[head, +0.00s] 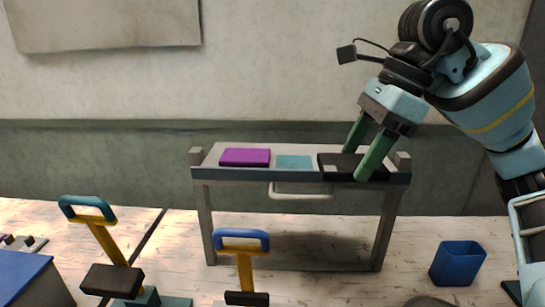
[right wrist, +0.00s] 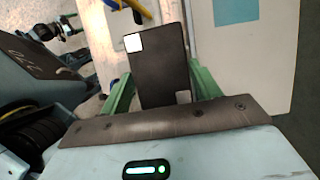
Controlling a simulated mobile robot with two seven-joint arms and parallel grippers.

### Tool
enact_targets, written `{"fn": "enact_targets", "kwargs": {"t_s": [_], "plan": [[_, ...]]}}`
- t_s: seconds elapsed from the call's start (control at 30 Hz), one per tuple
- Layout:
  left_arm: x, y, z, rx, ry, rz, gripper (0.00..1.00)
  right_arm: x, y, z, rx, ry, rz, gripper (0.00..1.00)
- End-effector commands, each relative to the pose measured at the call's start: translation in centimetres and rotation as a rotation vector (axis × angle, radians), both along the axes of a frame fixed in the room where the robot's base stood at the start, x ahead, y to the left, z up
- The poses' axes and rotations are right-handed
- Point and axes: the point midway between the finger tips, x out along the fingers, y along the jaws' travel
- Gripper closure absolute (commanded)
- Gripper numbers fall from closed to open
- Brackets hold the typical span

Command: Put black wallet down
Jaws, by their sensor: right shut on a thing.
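The black wallet (head: 335,160) is at the right end of the small grey table (head: 300,177) in the head view. My right gripper (head: 357,164) reaches down from the upper right with its green fingers at the wallet. In the right wrist view the wallet (right wrist: 158,65) lies between the two fingers, with a white square at one corner. The gripper is shut on it. The wallet is at the height of the tabletop; I cannot tell whether it touches it. My left gripper is not in view.
A purple block (head: 245,157) and a teal square (head: 294,162) are on the tabletop left of the wallet. A blue bin (head: 458,263) stands on the floor at right. Yellow-stemmed tools with blue handles (head: 241,240) stand in front. A blue box (head: 22,275) is at lower left.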

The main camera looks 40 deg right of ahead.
Motion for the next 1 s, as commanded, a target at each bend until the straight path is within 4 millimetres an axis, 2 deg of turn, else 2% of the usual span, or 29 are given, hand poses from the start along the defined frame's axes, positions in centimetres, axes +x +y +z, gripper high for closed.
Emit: {"fn": "enact_targets", "kwargs": {"t_s": [0.23,0.37,0.47,0.8,1.0], "plan": [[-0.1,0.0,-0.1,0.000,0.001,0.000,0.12,-0.5,-0.5,0.2,0.000,0.000,-0.034,0.60],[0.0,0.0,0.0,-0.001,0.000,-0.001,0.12,0.1,-0.6,0.2,0.001,0.000,-0.033,0.60],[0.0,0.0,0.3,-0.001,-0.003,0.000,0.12,1.6,-0.9,0.1,0.004,0.000,-0.032,0.60],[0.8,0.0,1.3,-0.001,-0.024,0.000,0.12,9.2,-2.4,-0.5,0.004,-0.001,-0.033,0.60],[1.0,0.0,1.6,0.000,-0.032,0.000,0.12,12.9,-3.2,-1.0,0.001,-0.001,-0.031,0.60]]}}
